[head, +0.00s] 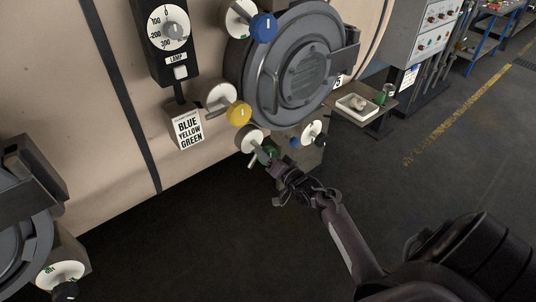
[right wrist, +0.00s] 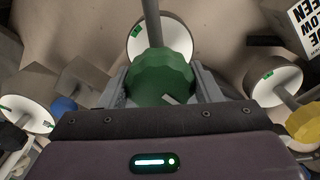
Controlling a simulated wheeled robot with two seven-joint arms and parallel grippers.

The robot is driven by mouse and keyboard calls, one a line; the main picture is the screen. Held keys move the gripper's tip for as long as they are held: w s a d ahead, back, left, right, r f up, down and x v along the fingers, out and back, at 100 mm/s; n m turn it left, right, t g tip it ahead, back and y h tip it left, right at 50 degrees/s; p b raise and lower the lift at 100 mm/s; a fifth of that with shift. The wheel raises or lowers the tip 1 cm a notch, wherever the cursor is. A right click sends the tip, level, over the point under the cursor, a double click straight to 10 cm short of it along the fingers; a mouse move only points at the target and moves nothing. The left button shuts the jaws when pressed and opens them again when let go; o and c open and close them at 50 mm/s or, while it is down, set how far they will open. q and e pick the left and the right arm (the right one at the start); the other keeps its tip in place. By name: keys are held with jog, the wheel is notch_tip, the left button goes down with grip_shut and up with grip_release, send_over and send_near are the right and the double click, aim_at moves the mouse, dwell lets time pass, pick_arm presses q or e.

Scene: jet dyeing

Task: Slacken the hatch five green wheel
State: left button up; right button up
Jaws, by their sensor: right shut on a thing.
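The green wheel (head: 265,153) sits low on the vessel front, below the round grey hatch (head: 290,65), which has a label with a 5 beside it. My right gripper (head: 270,159) reaches it from the lower right and is shut on it. In the right wrist view, the faceted green wheel (right wrist: 163,76) lies between the two grey fingers. A white dial disc (right wrist: 142,45) shows behind it on the same shaft; it also shows in the head view (head: 248,138). The fingers partly hide the wheel's sides. My left gripper is out of view.
A yellow wheel (head: 239,114) is just up and left of the green one, and a blue wheel (head: 263,27) is above. A small dial (head: 313,130) stands close on the right. A shelf with a white tray (head: 357,105) is farther right. Open floor lies below.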

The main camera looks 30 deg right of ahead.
jog(key=shift+m, duration=0.3)
jog(key=o, duration=1)
jog(key=shift+s, duration=0.1)
jog(key=s+b, duration=0.1)
jog(key=s, duration=0.6)
jog(key=shift+s+d, duration=0.25)
jog(key=shift+s, duration=0.05)
jog(key=shift+f, duration=0.1)
